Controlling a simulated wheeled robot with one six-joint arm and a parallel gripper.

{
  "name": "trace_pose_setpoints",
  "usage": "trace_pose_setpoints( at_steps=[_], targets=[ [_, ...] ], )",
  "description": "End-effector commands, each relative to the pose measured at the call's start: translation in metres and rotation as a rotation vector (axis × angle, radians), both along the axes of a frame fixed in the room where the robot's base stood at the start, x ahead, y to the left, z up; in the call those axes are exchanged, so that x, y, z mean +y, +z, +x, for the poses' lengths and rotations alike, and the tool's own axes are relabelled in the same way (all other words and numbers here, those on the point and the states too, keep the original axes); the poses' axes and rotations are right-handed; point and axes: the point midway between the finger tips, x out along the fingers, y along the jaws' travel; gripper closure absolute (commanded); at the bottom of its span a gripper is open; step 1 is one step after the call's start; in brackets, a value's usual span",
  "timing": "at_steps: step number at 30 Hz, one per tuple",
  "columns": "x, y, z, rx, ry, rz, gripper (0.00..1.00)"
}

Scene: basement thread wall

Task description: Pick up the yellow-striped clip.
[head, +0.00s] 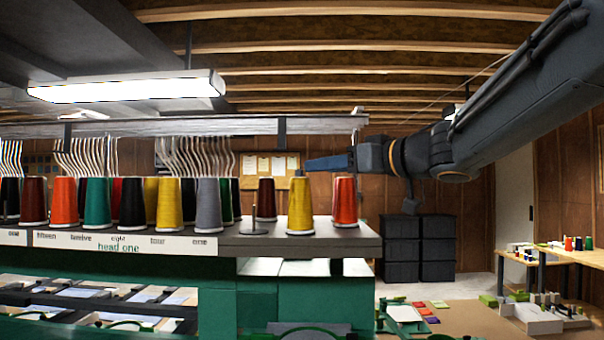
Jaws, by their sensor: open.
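I cannot make out a yellow-striped clip anywhere in the head view. My gripper (322,163) reaches in from the upper right, in front of the back wall, and points left. It is open, seen side-on, with nothing visible in it. Its tip appears just above and right of the top of a yellow thread cone (300,207); I cannot tell the distance in depth. An orange-red cone (344,202) appears below the gripper.
A rack shelf (330,230) carries several thread cones, with a bare spindle (253,218) near its right part. A metal rail (180,127) with wire hooks runs above. Black drawers (420,250) stand behind. A wooden table (575,256) at right holds small spools.

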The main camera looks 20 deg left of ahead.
Motion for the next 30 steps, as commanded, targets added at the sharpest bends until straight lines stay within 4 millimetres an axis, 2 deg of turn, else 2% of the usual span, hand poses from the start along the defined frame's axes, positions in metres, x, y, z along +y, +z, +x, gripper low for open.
trace_pose_setpoints(
  at_steps=[15,25,30],
  targets=[
    [0.050,-0.004,0.034,0.001,0.001,0.000,0.54],
    [0.055,-0.005,0.038,0.001,-0.001,0.000,0.54],
    [0.055,-0.005,0.038,0.001,-0.001,0.000,0.81]
  ],
)
